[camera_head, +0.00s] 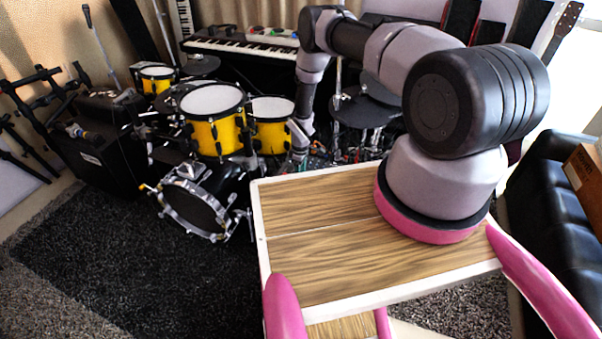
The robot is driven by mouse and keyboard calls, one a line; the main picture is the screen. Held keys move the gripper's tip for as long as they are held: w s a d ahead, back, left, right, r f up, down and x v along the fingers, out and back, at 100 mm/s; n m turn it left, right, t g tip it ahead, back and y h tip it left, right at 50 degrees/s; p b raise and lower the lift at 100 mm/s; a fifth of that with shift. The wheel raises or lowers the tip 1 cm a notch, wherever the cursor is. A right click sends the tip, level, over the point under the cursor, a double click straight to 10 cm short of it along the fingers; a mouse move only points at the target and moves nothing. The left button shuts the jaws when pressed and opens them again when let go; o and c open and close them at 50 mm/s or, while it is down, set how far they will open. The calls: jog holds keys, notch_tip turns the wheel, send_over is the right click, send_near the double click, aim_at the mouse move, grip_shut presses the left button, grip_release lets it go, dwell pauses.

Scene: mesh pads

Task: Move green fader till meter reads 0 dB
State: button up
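I cannot make out the green fader or the meter in this view. A dark, cluttered patch with small red, green and pale specks (334,158) lies just beyond the far edge of my wood-topped base. It is too small and partly hidden to tell what it is. My arm reaches up and over to the left, then hangs down. My gripper (298,158) is at its lower end, beside the left side of that patch. Its fingers are too small to tell whether they are open or shut, or whether they touch anything.
A yellow drum kit (215,132) stands close on the left, with a keyboard (243,50) behind it. A black speaker box (98,165) is farther left. A black sofa (560,215) is at right. Dark carpet (110,270) is clear at front left.

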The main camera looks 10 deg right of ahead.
notch_tip(320, 180, up, 11)
dwell(0.7)
jog(key=shift+r, duration=0.1)
dwell(1.5)
